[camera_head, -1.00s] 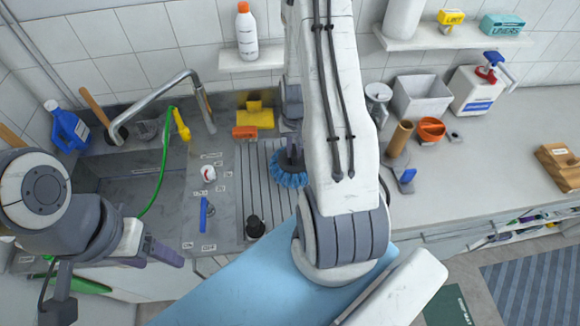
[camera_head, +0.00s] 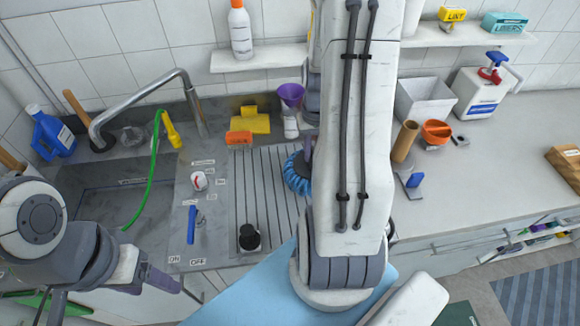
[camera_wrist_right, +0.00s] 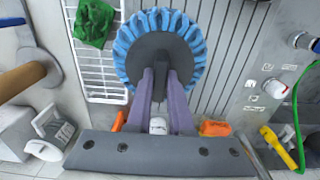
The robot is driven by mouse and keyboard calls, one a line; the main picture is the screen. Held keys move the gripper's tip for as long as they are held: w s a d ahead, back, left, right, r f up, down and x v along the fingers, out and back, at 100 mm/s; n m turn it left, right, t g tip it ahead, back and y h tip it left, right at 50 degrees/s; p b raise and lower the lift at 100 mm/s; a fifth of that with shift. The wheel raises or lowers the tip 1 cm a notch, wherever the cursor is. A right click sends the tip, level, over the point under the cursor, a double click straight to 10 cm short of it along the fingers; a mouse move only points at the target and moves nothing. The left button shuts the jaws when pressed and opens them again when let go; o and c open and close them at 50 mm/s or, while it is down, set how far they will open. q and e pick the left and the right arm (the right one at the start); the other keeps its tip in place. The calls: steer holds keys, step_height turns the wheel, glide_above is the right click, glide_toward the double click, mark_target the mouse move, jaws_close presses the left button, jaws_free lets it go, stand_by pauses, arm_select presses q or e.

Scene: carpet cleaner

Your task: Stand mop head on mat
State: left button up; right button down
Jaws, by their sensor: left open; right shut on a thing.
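The mop head is a round brush with blue bristles (camera_head: 296,176) and a dark disc. My right gripper (camera_wrist_right: 161,72) is shut on it, its purple fingers meeting at the dark disc in the right wrist view. In the head view my right arm hides much of the mop head and most of the gripper. It is over the right part of the grooved drainboard (camera_head: 262,190); I cannot tell its height. A striped blue-grey mat (camera_head: 545,296) lies on the floor at lower right. My left gripper (camera_head: 168,284) is open and empty in front of the sink.
A black-knobbed item (camera_head: 249,238) stands at the drainboard's front. A purple funnel (camera_head: 290,95), yellow sponge (camera_head: 252,122) and orange block (camera_head: 239,138) are behind. An orange cup (camera_head: 434,132) and cardboard tube (camera_head: 404,141) stand right of my arm. The right counter has clear room.

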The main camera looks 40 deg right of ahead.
mark_target(291, 161)
steer(key=w+a+f, duration=0.1)
steer(key=w+f+p, duration=0.1)
steer(key=w, duration=0.1)
steer(key=w+a+f, duration=0.1)
steer(key=w, duration=0.1)
steer(key=shift+w+a+f, duration=0.2)
steer(key=shift+a+f, duration=0.15)
step_height(291, 161, down, 3)
steer(key=shift+p, duration=0.8)
steer(key=shift+f, duration=0.45)
steer(key=shift+f, duration=0.1)
steer(key=shift+f, duration=0.15)
steer(key=c, duration=0.8)
jaws_free()
